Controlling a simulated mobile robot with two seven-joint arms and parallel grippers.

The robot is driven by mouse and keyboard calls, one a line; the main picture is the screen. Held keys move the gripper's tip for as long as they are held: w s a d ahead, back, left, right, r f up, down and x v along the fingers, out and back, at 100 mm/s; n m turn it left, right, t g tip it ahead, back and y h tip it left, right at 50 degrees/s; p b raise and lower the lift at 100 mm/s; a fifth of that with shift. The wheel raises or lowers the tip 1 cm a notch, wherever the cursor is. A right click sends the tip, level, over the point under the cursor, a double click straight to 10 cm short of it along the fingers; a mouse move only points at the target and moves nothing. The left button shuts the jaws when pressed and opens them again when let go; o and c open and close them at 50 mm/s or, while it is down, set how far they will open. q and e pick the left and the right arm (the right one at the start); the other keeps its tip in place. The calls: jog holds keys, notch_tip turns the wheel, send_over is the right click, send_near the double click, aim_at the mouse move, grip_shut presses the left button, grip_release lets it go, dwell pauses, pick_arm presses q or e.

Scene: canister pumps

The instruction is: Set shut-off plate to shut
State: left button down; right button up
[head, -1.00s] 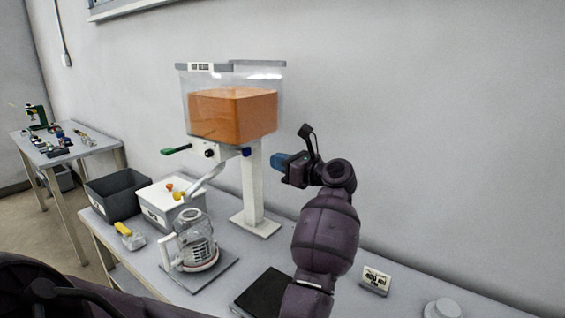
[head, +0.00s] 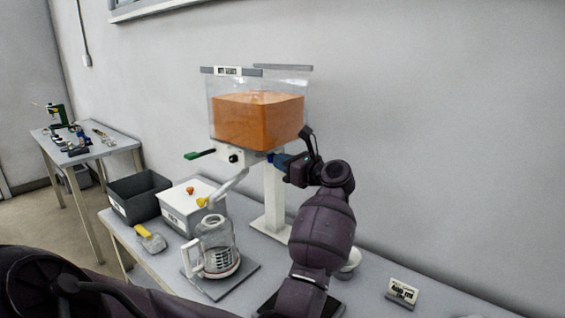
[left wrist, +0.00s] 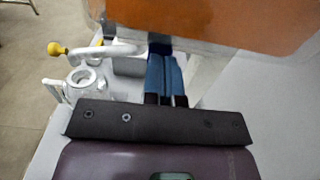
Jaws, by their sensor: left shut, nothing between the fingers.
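A clear hopper (head: 257,120) with orange contents stands on a white post. Under it is a white valve block (head: 232,151) with a dark knob. A bar with a green end (head: 192,155) sticks out to the left; this looks like the shut-off plate. A dark blue end (head: 270,157) shows at the block's right side. My left gripper (head: 277,160) is shut, its blue fingers at or very close to that blue end; I cannot tell whether they touch. In the left wrist view the fingers (left wrist: 163,78) point under the hopper (left wrist: 225,18). My right gripper is not in view.
A glass jug (head: 216,248) stands on a dark pad below the white spout (head: 236,183). A grey bin (head: 138,193), a white box (head: 190,208) and a yellow-handled tool (head: 149,238) are to the left. A small sign (head: 402,291) stands at right.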

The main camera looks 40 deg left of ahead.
aim_at(271, 158)
pick_arm(q)
jog(key=a, duration=0.3)
jog(key=shift+s+a, duration=0.2)
jog(key=shift+a, duration=0.15)
jog(key=shift+r, duration=0.1)
jog(key=shift+d, duration=0.1)
